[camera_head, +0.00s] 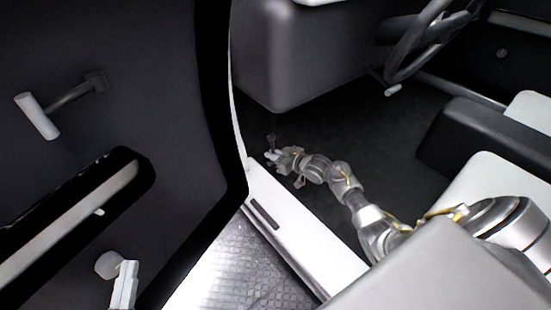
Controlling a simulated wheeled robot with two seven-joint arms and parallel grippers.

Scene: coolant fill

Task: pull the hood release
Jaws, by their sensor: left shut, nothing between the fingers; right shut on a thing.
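The hood release (271,138) is a small dark handle low under the left end of the dashboard, at the edge of the footwell. My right arm reaches in from the lower right. My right gripper (272,154) is shut on the release, and its fingers hide part of it. What looks like the pale fingers of my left gripper (124,286) shows at the bottom left, in front of the door. They are together and empty, and the rest of that gripper is out of frame.
The open door (170,70) fills the left, with a crank handle (37,115), an armrest (75,215) and a round knob (107,264). The white sill (300,235) runs below my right arm. The steering wheel (405,50) and seat (485,140) stand right of the open footwell floor.

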